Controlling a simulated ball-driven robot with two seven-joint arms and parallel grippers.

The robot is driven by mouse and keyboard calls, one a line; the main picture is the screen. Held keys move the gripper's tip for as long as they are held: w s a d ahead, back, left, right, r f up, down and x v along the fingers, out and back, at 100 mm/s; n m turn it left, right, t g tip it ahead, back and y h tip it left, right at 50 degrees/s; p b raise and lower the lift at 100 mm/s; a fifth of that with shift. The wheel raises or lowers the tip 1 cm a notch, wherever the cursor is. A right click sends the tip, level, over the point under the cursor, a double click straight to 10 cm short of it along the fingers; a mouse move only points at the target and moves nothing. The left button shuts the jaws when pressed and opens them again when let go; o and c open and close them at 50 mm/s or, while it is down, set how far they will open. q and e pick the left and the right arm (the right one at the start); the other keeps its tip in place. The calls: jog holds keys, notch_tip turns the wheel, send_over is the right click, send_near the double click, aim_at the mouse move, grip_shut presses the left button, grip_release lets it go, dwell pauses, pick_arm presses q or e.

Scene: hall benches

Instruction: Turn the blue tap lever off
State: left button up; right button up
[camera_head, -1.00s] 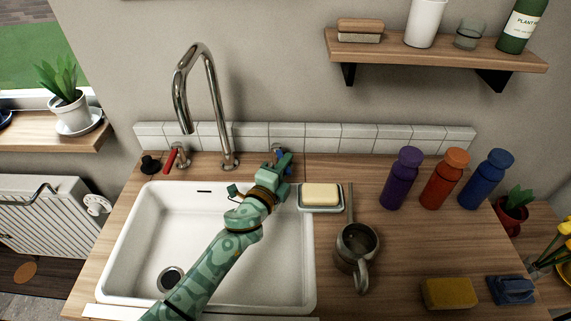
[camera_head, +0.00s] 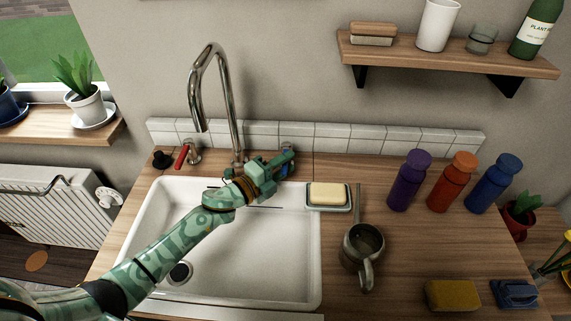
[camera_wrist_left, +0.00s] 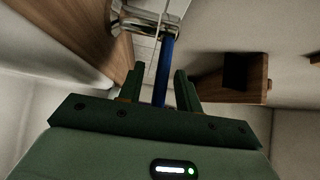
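The blue tap lever (camera_wrist_left: 167,62) shows in the wrist view as a blue bar running from its chrome tap body (camera_wrist_left: 143,20) down towards my left gripper. My left gripper (camera_wrist_left: 157,82) is open, with one finger on each side of the lever's lower end; I cannot tell whether either finger touches it. In the head view my left gripper (camera_head: 284,159) reaches over the back right of the sink and covers most of the blue tap. Only a little blue shows beside the fingers. My right gripper is not in view.
A red-lever tap (camera_head: 187,154) and the tall chrome spout (camera_head: 233,110) stand to the left of the gripper. The white sink (camera_head: 310,255) lies below. A soap dish (camera_head: 343,207) and a metal jug (camera_head: 362,245) are at the right. A shelf (camera_head: 450,58) hangs above.

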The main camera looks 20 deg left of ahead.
pick_arm(q)
jog(key=shift+s, duration=0.1)
jog(key=p+v, duration=0.1)
jog(key=v, duration=1.5)
jog(key=shift+a, duration=0.1)
